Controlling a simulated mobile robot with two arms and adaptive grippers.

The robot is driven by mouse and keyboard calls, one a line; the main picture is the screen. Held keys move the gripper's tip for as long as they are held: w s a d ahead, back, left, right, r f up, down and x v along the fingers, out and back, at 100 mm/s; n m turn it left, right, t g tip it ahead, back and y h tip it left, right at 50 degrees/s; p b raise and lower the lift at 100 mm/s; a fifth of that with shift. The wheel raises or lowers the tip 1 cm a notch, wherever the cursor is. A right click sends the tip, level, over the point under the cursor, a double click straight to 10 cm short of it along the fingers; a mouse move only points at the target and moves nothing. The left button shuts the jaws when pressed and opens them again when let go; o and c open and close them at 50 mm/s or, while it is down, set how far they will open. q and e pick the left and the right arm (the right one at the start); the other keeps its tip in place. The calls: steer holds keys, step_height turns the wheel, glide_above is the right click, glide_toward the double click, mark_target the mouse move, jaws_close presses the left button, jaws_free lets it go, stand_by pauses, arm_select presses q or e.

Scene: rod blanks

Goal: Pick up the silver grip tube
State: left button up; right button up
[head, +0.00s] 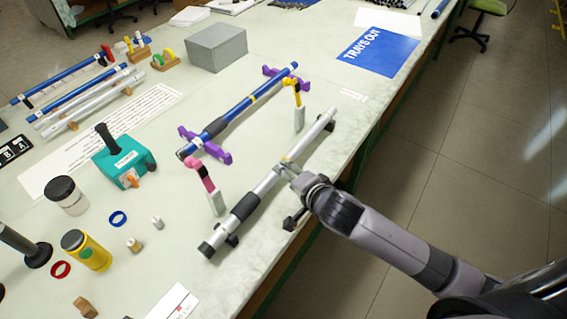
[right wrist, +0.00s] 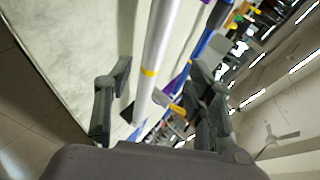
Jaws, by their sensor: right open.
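The silver grip tube (head: 314,133) lies slantwise near the table's front edge, raised on small black supports. It has a black grip sleeve (head: 245,207) toward its near end and a yellow band near its middle. My right gripper (head: 285,170) is at the tube's middle, by the yellow band. In the right wrist view the tube (right wrist: 160,38) runs between the two spread fingers (right wrist: 160,80), and the gripper is open. Whether a finger touches the tube cannot be told. My left gripper is not in view.
A blue tube (head: 243,105) rests on purple holders (head: 216,152) behind the silver one. A pink-topped post (head: 208,183) and a yellow-topped post (head: 297,105) stand between them. A teal box (head: 124,162) is to the left. The blue sheet (head: 378,51) lies flat.

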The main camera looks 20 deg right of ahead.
steer(key=x, duration=0.2)
steer(key=shift+w+f, duration=0.15)
steer(key=shift+w, duration=0.1)
steer(key=shift+d+f+p+x, duration=0.15)
steer(key=shift+p+x, duration=0.15)
steer(key=shift+x, duration=1.05)
steer(key=shift+d+f+p+x, duration=0.15)
steer(key=shift+p+x, duration=0.15)
steer(key=shift+x, duration=1.05)
steer(key=shift+s, duration=0.15)
steer(key=shift+r, duration=0.1)
jaws_close()
